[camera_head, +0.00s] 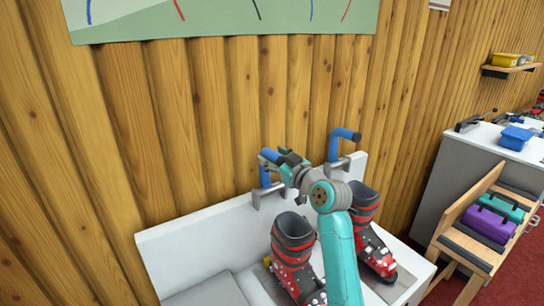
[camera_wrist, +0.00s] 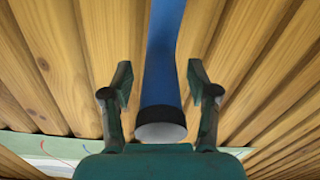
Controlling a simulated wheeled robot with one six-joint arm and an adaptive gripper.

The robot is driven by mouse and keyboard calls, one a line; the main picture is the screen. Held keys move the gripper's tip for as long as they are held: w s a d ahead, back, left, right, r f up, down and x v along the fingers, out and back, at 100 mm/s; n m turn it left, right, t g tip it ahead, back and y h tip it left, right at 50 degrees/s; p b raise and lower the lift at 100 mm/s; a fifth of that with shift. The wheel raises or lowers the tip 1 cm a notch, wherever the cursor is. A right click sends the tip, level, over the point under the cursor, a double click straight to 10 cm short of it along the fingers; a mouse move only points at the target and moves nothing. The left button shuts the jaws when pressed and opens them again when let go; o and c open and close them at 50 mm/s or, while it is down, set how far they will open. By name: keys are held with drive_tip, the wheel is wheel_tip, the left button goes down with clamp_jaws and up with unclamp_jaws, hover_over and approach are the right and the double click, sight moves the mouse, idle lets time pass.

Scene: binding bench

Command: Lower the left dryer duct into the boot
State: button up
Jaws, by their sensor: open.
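The left dryer duct (camera_head: 265,172) is a blue bent tube standing raised in a grey bracket on the white back panel. Its upper end reaches toward my gripper (camera_head: 287,158), which partly hides it. In the wrist view the blue duct (camera_wrist: 165,50) runs between the two fingers of my gripper (camera_wrist: 158,85), with a gap on each side. Its dark-banded end with a pale face points toward the palm. My gripper is open around the duct. The left boot (camera_head: 290,240), red and black, stands upright on the bench below, its open top clear of the duct.
A second blue duct (camera_head: 336,145) stands raised to the right, above a second red and black boot (camera_head: 365,200) partly behind my arm. The plank wall (camera_head: 220,100) is close behind. A white cabinet (camera_head: 440,180) and a wooden bench with cases (camera_head: 490,225) are at the right.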

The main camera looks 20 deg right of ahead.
drive_tip(key=shift+w+a, duration=0.15)
drive_tip(key=shift+w, duration=0.3)
clamp_jaws()
drive_tip(key=shift+s, duration=0.15)
drive_tip(key=shift+s+d+f+t+y, duration=0.15)
drive_tip(key=shift+s+t, duration=0.3)
drive_tip(key=shift+s, duration=0.05)
drive_tip(key=shift+s+d+f+t+y, duration=0.1)
drive_tip(key=shift+s+d+t+y, duration=0.1)
drive_tip(key=shift+s+t, duration=0.3)
drive_tip(key=shift+s+d+f+t+y, duration=0.15)
drive_tip(key=shift+s+t, duration=0.3)
drive_tip(key=shift+s, duration=0.05)
drive_tip(key=shift+s+d+f+t+y, duration=0.25)
drive_tip(key=shift+s+f+t, duration=0.1)
drive_tip(key=shift+s+t, duration=0.35)
drive_tip(key=shift+s+d+f+t+y, duration=0.25)
drive_tip(key=shift+s+f+t, duration=0.1)
drive_tip(key=shift+s+t, duration=0.35)
drive_tip(key=shift+s+f, duration=0.1)
drive_tip(key=shift+s, duration=0.05)
